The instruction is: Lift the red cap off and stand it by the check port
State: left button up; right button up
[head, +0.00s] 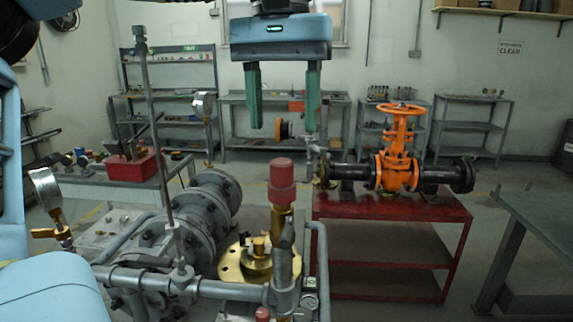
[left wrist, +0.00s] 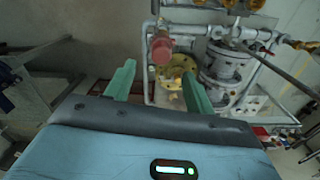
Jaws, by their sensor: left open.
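The red cap (head: 282,184) sits upright on top of a brass post in the front middle of the head view. It also shows in the left wrist view (left wrist: 161,50), beyond and between the finger lines. My left gripper (head: 283,128) hangs above it with green fingers spread and empty; in the left wrist view the fingers (left wrist: 159,70) do not touch the cap. A second red top (head: 262,314) is cut off at the bottom edge. A brass flange (head: 235,262) with a brass fitting stands beside the post; I cannot tell which part is the check port. My right gripper is not in view.
Grey pipes (head: 205,287) and a flanged valve body (head: 208,215) crowd the left of the post. A tall thin rod (head: 155,130) and a gauge (head: 46,190) stand up there. A red bench (head: 390,208) with an orange valve (head: 398,150) stands behind right.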

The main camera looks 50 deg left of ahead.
aim_at(282, 160)
pick_arm(q)
jog(key=shift+w+a+r, duration=0.1)
jog(key=shift+r, duration=0.05)
jog(key=shift+s+f, duration=0.2)
jog(key=shift+f, duration=1.4)
notch_tip(282, 160, down, 3)
jog(key=shift+f+p, duration=0.2)
jog(key=shift+p, duration=0.25)
jog(key=shift+f, duration=0.55)
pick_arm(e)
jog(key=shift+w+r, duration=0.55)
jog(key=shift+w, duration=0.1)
